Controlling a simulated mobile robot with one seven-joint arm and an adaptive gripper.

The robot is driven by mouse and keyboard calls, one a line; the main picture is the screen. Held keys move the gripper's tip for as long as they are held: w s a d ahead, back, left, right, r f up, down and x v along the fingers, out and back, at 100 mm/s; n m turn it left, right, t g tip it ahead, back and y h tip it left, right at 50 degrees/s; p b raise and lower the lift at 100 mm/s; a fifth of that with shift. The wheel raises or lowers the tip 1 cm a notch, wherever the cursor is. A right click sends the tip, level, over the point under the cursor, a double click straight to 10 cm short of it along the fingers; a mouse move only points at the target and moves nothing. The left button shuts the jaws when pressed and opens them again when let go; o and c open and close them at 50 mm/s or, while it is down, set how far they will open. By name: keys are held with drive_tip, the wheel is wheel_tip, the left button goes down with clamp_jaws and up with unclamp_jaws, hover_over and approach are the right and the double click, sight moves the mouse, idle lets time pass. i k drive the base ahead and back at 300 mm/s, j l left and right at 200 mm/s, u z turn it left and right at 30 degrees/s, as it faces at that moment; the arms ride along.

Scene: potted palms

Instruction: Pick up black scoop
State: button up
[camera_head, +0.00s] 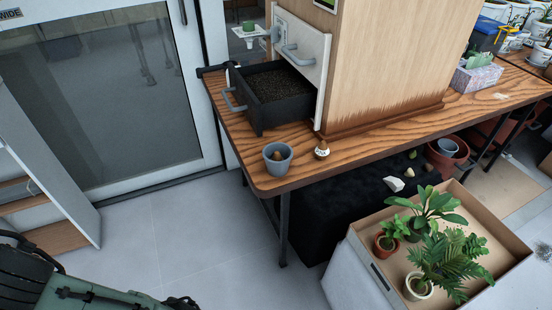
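A black, rod-like object (213,70) lies at the back left edge of the wooden table (330,142), with its rounded end sticking out past the edge. It may be the handle of the black scoop, but the rest of it is hard to make out behind the drawer. I see no other clear scoop shape. My gripper cannot be made out in this view.
A dark drawer of soil (278,86) with grey handles stands open beside the black object. A grey pot (278,160) and a small brown labelled object (322,149) stand near the table's front edge. A cardboard box (506,246) holds potted plants. Floor (200,235) is clear at centre left.

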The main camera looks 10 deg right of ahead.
sight(199, 71)
drive_tip(key=i+j+z, duration=0.15)
drive_tip(key=i+j, duration=0.2)
drive_tip(key=i+j+z, duration=0.15)
drive_tip(key=i+j, duration=0.3)
drive_tip(key=i+j+z, duration=0.1)
drive_tip(key=i+j, duration=0.4)
drive_tip(key=i+j+z, duration=0.15)
drive_tip(key=i+j, duration=0.25)
drive_tip(key=i+j+z, duration=0.15)
drive_tip(key=i+j, duration=0.25)
drive_tip(key=j, duration=0.25)
